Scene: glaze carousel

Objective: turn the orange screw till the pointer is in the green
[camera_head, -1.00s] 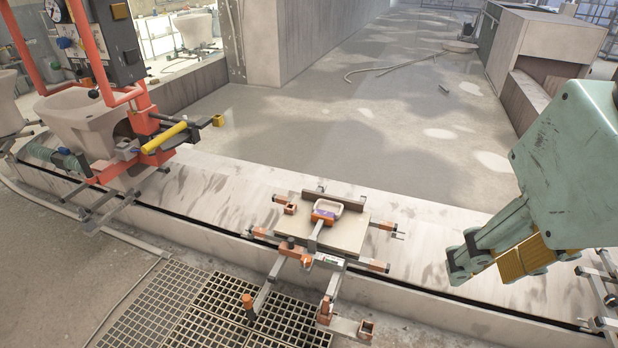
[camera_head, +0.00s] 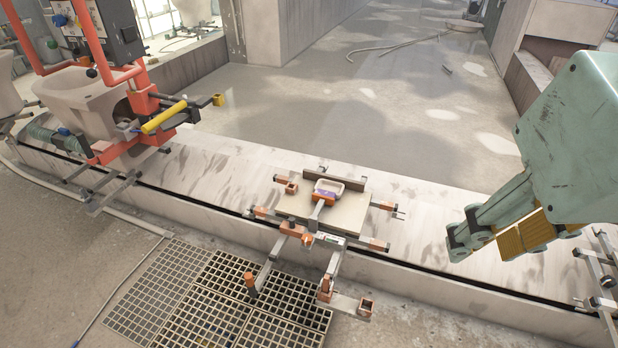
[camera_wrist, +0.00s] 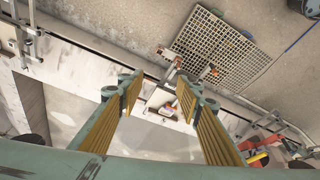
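A fixture with a flat board (camera_head: 345,220) stands on the pale ledge in the head view, carrying a small basin-like piece with an orange and purple front (camera_head: 325,194). Below the board is a small orange part (camera_head: 307,240), possibly the orange screw, beside a pale strip (camera_head: 330,238) that may be the scale. The pointer and any green zone are too small to make out. My gripper (camera_head: 482,243) is at the right, apart from the fixture. In the wrist view my gripper (camera_wrist: 158,92) is open and empty, with the fixture (camera_wrist: 165,100) showing beyond its fingers.
A floor grating (camera_head: 200,295) lies in front of the ledge. At the left, a red frame (camera_head: 145,105) holds a toilet bowl (camera_head: 80,105). Metal rails (camera_head: 600,280) stand at the right.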

